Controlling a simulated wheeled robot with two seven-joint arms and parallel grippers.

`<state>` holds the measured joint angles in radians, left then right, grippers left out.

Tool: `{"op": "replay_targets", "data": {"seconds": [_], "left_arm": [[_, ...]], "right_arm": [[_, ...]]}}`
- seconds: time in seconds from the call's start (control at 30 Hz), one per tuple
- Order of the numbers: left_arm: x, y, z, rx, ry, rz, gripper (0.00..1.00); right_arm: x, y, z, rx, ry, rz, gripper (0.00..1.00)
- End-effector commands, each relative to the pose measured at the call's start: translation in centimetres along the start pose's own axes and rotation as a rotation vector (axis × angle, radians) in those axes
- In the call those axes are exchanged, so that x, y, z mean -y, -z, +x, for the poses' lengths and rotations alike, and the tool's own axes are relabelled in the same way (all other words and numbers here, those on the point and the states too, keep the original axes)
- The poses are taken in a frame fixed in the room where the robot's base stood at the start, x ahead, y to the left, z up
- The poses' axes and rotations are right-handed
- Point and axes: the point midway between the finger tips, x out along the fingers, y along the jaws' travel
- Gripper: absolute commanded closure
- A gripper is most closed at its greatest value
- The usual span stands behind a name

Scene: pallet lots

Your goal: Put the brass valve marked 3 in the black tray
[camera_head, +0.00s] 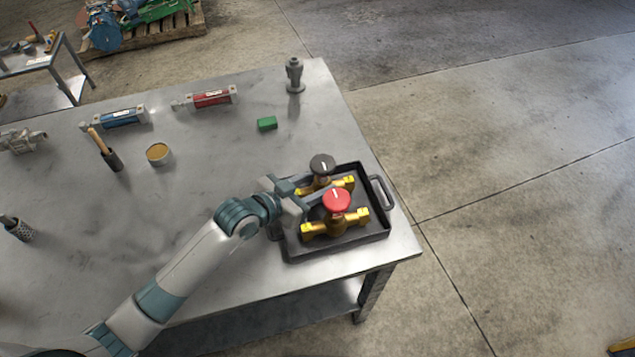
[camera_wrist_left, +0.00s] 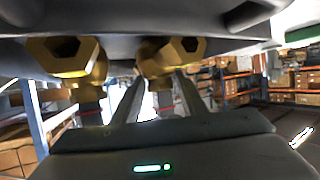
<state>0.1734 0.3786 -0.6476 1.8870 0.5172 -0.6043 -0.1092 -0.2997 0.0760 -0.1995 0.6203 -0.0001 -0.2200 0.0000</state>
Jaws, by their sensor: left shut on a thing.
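The black tray (camera_head: 297,251) lies near the table's right front corner. Two brass valves are within its outline: one with a red handwheel (camera_head: 337,200) in front, one with a black handwheel (camera_head: 322,165) behind. Each wheel bears a small pale mark that I cannot read. My left gripper (camera_head: 314,193) reaches in from the left and is shut on the black-wheeled valve. In the left wrist view that valve's brass end (camera_wrist_left: 170,55) is between the fingers, and the other valve's end (camera_wrist_left: 65,55) is beside them. Contact with the tray floor is hidden. My right gripper is not in view.
Red (camera_head: 212,98) and blue (camera_head: 120,118) tools lie behind.

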Motion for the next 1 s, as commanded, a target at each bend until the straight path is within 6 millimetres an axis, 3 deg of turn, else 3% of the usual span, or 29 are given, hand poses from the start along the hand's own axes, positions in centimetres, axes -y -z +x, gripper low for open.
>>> {"op": "replay_targets", "data": {"seconds": [0.07, 0.1, 0.17, 0.67, 1.0], "left_arm": [[0.0, 0.0, 0.1, -0.005, 0.001, 0.001, 1.0], [0.0, -0.2, 0.1, 0.0, 0.0, 0.0, 0.52], [0.0, -0.1, 0.1, 0.001, 0.0, 0.0, 0.42], [0.0, 0.0, -0.7, -0.001, 0.001, 0.001, 0.42], [0.1, -0.3, -5.3, 0.002, 0.001, 0.002, 0.42]], "right_arm": [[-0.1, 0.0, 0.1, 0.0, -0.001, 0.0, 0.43], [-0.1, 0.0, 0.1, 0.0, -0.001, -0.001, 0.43], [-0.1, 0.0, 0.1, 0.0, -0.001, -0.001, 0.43], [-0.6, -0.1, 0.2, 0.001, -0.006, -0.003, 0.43], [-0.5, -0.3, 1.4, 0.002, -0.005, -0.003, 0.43]]}}
